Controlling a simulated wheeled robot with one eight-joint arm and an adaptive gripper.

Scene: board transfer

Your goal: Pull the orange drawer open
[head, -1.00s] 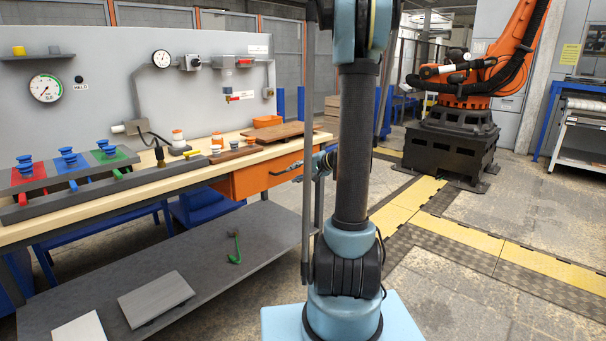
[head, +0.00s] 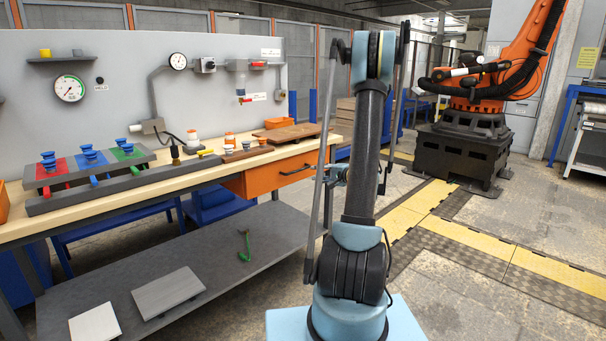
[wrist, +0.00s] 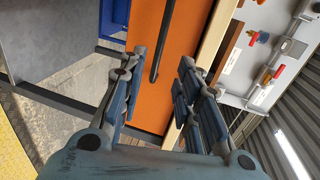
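The orange drawer (head: 272,179) sits under the right end of the workbench. Its front looks flush with the bench, so it appears closed. A dark bar handle (head: 297,170) runs across the front. In the wrist view the orange front (wrist: 172,68) fills the middle, and the handle (wrist: 157,55) lies in line with the space between the fingers, beyond or near the tips. My gripper (wrist: 158,70) is open with nothing held. In the head view it is mostly hidden behind my arm, right of the handle. The exact gap to the handle cannot be told.
The wooden benchtop (head: 205,170) carries blue-knobbed blocks, a long grey rail (head: 120,188), small jars and a brown board (head: 287,132). A grey lower shelf (head: 110,275) holds two plates and a green-ended tool (head: 244,246). Open floor lies right of my arm.

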